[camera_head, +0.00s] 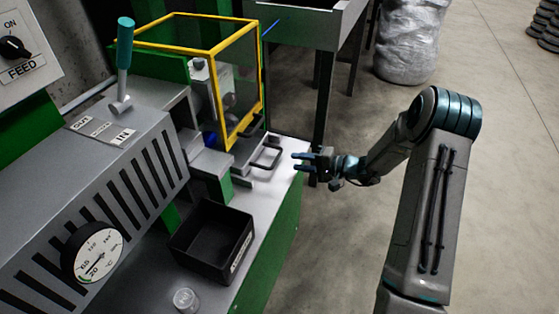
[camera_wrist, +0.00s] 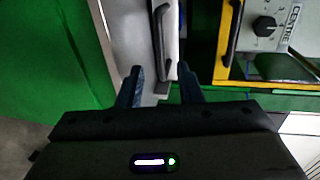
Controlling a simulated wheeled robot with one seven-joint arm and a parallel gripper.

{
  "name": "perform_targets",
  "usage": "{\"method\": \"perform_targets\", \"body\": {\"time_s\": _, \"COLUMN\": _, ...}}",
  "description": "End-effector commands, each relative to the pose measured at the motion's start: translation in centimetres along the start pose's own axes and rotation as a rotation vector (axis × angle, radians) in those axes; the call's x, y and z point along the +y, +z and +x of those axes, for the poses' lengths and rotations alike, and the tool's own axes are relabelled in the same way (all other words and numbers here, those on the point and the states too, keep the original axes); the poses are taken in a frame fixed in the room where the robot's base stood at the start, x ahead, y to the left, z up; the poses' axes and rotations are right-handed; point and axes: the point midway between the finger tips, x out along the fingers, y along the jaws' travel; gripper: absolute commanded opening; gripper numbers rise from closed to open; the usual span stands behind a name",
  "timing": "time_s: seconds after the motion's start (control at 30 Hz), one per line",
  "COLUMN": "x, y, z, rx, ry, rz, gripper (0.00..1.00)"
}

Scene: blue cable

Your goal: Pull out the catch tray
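The catch tray appears to be the low grey tray (camera_head: 250,172) under the yellow-framed guard, with a black bar handle (camera_head: 268,157) on its front. In the wrist view the black handle (camera_wrist: 161,45) stands on a pale tray front (camera_wrist: 172,25). My gripper (camera_head: 297,161) is open and empty, a little to the right of the handle, with its fingers pointing left at it. In the wrist view my gripper (camera_wrist: 160,75) has its two fingers apart, with the handle lined up between them and beyond the tips. No contact is visible.
The yellow-framed guard (camera_head: 232,130) stands above the tray, and its own black handle (camera_wrist: 231,38) shows in the wrist view. A black bin (camera_head: 190,252) and a small clear cup (camera_head: 185,299) sit on the bench. The floor (camera_head: 335,240) right of the bench is clear.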

Motion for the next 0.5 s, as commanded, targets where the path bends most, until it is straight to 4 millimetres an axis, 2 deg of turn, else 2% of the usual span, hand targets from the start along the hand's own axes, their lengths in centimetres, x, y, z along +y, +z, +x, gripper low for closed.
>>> {"method": "perform_targets", "body": {"time_s": 0.03, "x": 0.1, "y": 0.1, "z": 1.2, "rx": -0.005, "ry": 0.0, "rz": -0.001, "gripper": 0.33}}
{"method": "perform_targets", "body": {"time_s": 0.2, "x": 0.0, "y": 0.2, "z": 4.2, "rx": -0.005, "ry": 0.0, "rz": 0.0, "gripper": 0.33}}
{"method": "perform_targets", "body": {"time_s": 0.33, "x": 0.0, "y": 0.2, "z": 5.6, "rx": -0.005, "ry": 0.0, "rz": 0.0, "gripper": 0.33}}
{"method": "perform_targets", "body": {"time_s": 0.5, "x": 0.0, "y": 0.2, "z": 6.3, "rx": -0.005, "ry": 0.001, "rz": 0.0, "gripper": 0.33}}
